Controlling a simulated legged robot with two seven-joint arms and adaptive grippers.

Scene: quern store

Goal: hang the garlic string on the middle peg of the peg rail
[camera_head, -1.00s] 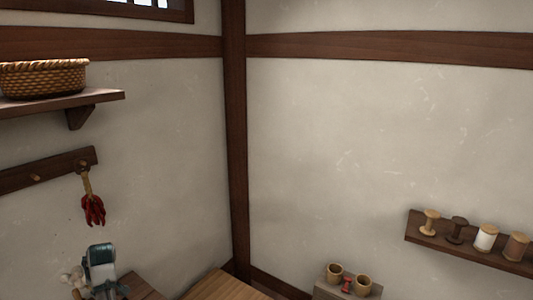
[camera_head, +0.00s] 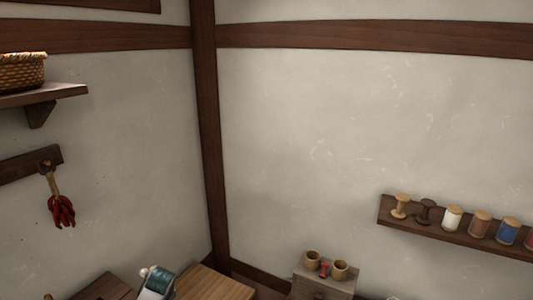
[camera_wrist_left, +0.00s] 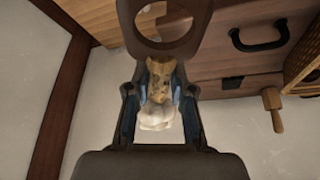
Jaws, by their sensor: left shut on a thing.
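The garlic string (camera_wrist_left: 157,112), a tan braid with pale bulbs, sits between the fingers of my left gripper (camera_wrist_left: 159,108) in the left wrist view; the gripper is shut on it. In the head view my left gripper (camera_head: 156,283) is at the bottom edge, with a small pale bit of garlic (camera_head: 144,272) at its upper left. The dark peg rail (camera_head: 25,167) is at the left, cut by the picture edge. A red chilli string (camera_head: 61,209) hangs from its right-end peg. The middle peg is out of view. My right gripper is not in view.
A shelf (camera_head: 55,93) with a basket (camera_head: 22,70) is above the rail. A spool rack (camera_head: 455,234) is on the right wall. Small cups (camera_head: 312,258) stand on a chest (camera_head: 322,283) below. The left wrist view shows a drawer with a black handle (camera_wrist_left: 258,38) and a wooden handle (camera_wrist_left: 272,108).

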